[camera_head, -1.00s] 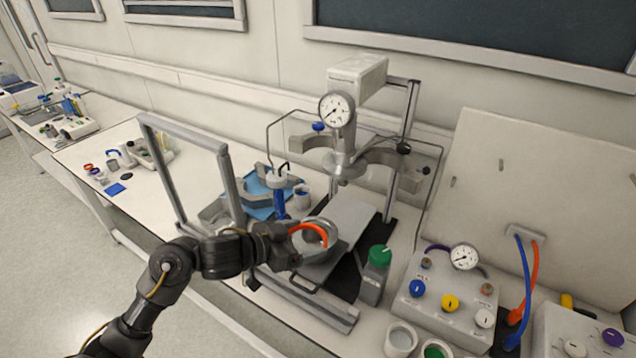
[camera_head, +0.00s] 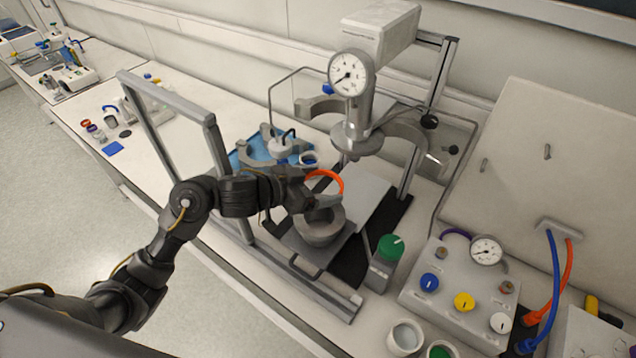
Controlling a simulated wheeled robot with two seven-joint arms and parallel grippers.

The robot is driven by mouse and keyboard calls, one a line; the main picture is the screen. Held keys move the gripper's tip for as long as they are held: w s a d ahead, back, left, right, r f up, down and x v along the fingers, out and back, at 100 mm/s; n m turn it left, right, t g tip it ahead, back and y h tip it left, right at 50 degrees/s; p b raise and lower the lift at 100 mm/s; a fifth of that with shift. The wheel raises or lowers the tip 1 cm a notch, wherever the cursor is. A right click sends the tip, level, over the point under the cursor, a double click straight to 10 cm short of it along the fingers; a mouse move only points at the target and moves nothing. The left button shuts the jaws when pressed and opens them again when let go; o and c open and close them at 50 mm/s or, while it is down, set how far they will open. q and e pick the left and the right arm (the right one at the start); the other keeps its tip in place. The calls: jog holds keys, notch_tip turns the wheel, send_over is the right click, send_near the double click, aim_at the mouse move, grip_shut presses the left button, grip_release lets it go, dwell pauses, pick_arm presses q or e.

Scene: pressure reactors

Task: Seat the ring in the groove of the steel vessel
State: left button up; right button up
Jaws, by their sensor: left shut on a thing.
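The orange ring (camera_head: 326,175) is held in my left gripper (camera_head: 312,194), above the far rim of the steel vessel. Only its far arc shows; the gripper hides the rest. The steel vessel (camera_head: 320,228) is a grey open bowl on a flat plate under the press stand. The ring is apart from the vessel's near rim; how high it is above the vessel is hard to tell. My right gripper does not show.
The press stand (camera_head: 359,138) with a dial gauge (camera_head: 351,74) rises behind the vessel. A grey frame (camera_head: 216,150) stands left. A blue tray (camera_head: 246,156) lies behind the arm.

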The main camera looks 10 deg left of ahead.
pick_arm(q)
notch_tip(320, 180, down, 8)
jog(key=b, duration=0.6)
jog(key=shift+b, duration=0.3)
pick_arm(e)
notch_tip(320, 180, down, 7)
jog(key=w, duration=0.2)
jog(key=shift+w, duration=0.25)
pick_arm(q)
jog(key=shift+s+a+r+p, duration=0.1)
jog(key=shift+s+a+p, duration=0.1)
jog(key=shift+p, duration=0.55)
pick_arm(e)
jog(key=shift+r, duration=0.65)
pick_arm(q)
jog(key=shift+f, duration=0.3)
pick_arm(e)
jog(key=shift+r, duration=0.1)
pick_arm(q)
jog(key=o, duration=0.8)
jog(key=shift+c, duration=0.2)
